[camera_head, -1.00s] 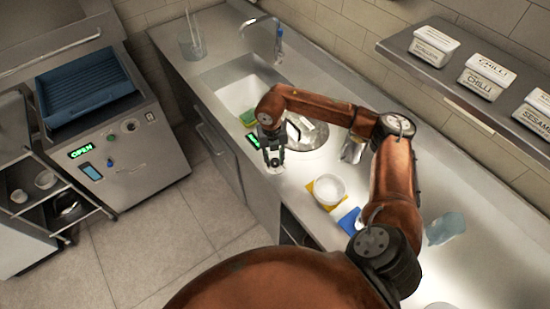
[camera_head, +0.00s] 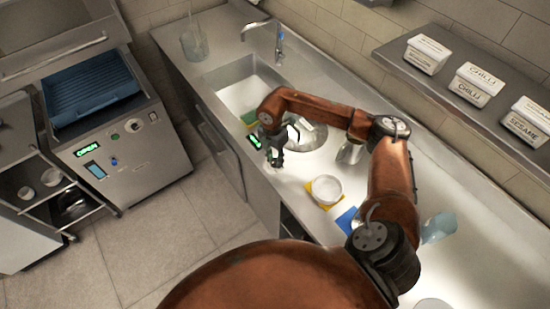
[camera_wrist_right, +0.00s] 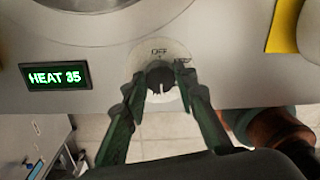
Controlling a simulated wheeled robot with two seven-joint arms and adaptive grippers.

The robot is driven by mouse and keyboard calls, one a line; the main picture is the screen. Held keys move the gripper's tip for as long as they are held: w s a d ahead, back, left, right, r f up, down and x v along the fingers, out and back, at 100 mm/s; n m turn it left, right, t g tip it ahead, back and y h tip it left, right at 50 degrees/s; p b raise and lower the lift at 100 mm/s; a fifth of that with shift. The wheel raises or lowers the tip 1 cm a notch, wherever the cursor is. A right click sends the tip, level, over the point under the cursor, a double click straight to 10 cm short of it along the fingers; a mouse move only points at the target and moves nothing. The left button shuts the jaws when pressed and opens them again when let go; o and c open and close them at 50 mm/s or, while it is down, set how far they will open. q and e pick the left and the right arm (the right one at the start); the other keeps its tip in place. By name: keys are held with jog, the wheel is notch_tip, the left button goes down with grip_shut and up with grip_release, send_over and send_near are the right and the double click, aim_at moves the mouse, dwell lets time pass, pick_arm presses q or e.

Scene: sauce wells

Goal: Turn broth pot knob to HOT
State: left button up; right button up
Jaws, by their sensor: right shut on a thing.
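The broth pot knob (camera_wrist_right: 160,78) is a dark round knob on a pale dial (camera_wrist_right: 181,60) marked OFF at its top, on the counter front in the right wrist view. A second dial label is partly covered by a finger. My right gripper (camera_wrist_right: 158,96) is shut on the knob, one green-black finger on each side. A green display (camera_wrist_right: 56,76) to its left reads HEAT 35. The head view shows my right gripper (camera_head: 275,157) at the counter edge, in front of the round pot well (camera_head: 312,134); the knob is hidden there. My left gripper is not in view.
A white bowl (camera_head: 327,187) on a yellow mat (camera_head: 318,199) and a blue mat (camera_head: 347,219) lie nearby on the counter. A sink (camera_head: 236,90) is behind. Labelled tubs (camera_head: 427,55) stand on the shelf at right.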

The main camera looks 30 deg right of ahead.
aim_at(274, 160)
jog(key=shift+w+r+m, duration=0.1)
jog(key=shift+m, duration=0.3)
jog(key=o, duration=1.2)
jog(key=shift+c, duration=0.2)
notch_tip(274, 160, up, 12)
jog(key=shift+w, duration=0.25)
